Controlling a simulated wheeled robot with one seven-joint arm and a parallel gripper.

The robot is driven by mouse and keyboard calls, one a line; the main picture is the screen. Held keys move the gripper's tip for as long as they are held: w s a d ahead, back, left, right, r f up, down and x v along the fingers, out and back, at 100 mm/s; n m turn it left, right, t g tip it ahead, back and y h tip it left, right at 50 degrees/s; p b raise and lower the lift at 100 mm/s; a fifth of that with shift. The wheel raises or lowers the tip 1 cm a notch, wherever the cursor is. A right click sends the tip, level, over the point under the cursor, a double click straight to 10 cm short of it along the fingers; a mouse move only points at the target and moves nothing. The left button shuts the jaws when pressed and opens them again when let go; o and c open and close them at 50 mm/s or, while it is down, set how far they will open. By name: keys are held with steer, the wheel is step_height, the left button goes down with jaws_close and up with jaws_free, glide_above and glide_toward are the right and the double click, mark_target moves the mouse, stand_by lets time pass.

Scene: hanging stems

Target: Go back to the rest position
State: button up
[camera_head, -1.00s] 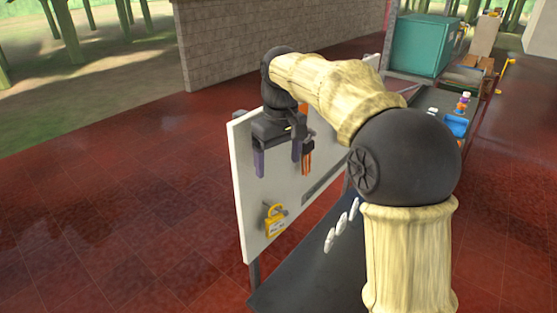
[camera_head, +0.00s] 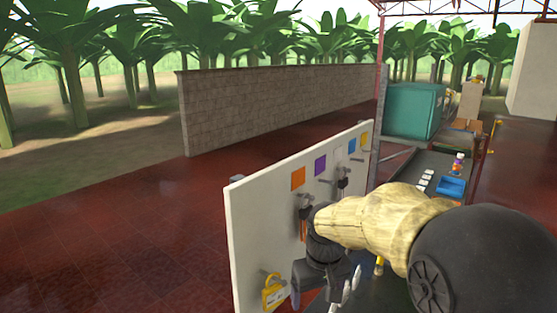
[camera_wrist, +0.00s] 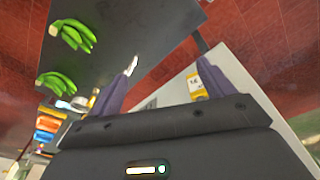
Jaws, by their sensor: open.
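My gripper (camera_head: 325,288) is low in front of the white board (camera_head: 250,222) in the head view, partly hidden by its own body. In the wrist view its two purple-grey fingers (camera_wrist: 165,78) stand wide apart with nothing between them. A yellow lock-like item (camera_head: 273,291) hangs low on the board, left of my gripper; a yellow item also shows beside the right finger in the wrist view (camera_wrist: 196,86). An orange-handled tool (camera_head: 303,229) hangs on the board above my gripper, apart from it. My arm covers the board's lower right part.
A dark table (camera_wrist: 118,22) holds green banana bunches (camera_wrist: 72,34). A blue tray (camera_head: 451,187) and teal box (camera_head: 412,110) stand farther back. Red floor left of the board is clear.

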steer(key=s+d+f+m+b, duration=0.1)
steer(key=s+d+f, duration=0.2)
steer(key=s+f, duration=0.2)
steer(key=s+d+f+m+t+b, duration=0.1)
steer(key=s+d+f+m, duration=0.1)
steer(key=s+d+f, duration=0.2)
steer(key=s+f, duration=0.1)
steer(key=s, duration=0.2)
steer(key=shift+s+f+m, duration=0.2)
steer(key=shift+f+m, duration=0.1)
steer(key=shift+f, duration=0.05)
steer(key=shift+w, duration=0.1)
stand_by(1.1)
steer(key=shift+a, duration=0.1)
